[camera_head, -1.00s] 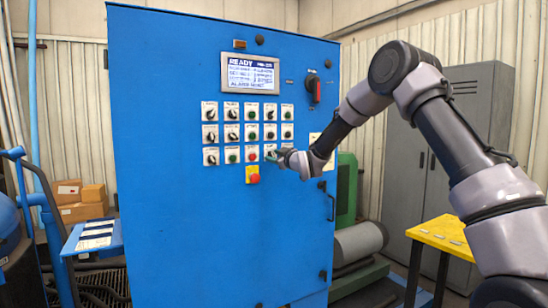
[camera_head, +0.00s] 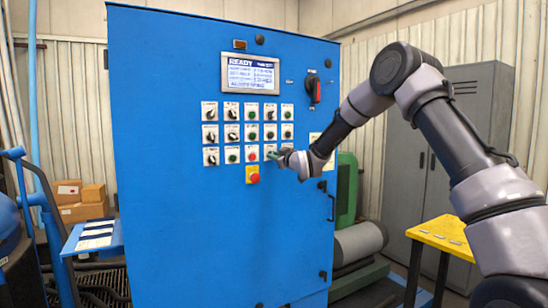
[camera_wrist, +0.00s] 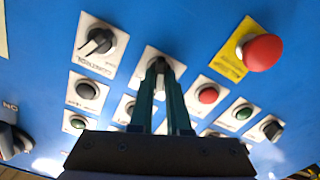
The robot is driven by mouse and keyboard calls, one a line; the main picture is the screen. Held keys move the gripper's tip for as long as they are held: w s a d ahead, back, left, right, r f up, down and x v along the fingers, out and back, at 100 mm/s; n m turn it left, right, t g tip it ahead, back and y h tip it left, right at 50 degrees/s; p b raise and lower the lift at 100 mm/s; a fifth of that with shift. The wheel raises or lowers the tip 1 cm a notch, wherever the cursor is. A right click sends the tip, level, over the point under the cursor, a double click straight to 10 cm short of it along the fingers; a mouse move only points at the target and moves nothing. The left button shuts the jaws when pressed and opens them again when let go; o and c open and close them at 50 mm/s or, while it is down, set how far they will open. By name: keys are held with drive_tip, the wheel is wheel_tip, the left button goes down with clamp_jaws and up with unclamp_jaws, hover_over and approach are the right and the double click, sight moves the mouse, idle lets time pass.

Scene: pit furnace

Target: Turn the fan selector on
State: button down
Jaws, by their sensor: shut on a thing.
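A selector knob (camera_wrist: 159,65) on a white label plate sits in the bottom row of the blue control cabinet (camera_head: 200,220). My gripper (camera_wrist: 160,78) is shut on this knob, with one green finger on each side of it. In the head view my gripper (camera_head: 279,157) reaches the panel from the right and hides most of this knob. The plate's lettering is not legible, so I cannot read whether it is the fan selector. The fingers cover part of the knob, and its exact angle is hard to tell.
A red emergency stop (camera_head: 253,178) on a yellow plate is just below left of my gripper. Another selector (camera_wrist: 98,42) and a red button (camera_wrist: 208,95) are close beside it. A display (camera_head: 250,73) reading READY is above. A yellow table (camera_head: 440,235) stands at right.

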drive_tip(key=m, duration=1)
drive_tip(key=shift+w+d+m, duration=0.1)
drive_tip(key=shift+d+m, duration=0.05)
drive_tip(key=shift+m, duration=0.15)
idle(0.4)
drive_tip(key=c, duration=0.9)
unclamp_jaws()
drive_tip(key=v, duration=1)
drive_tip(key=shift+s+d, duration=0.25)
drive_tip(key=shift+s, duration=0.1)
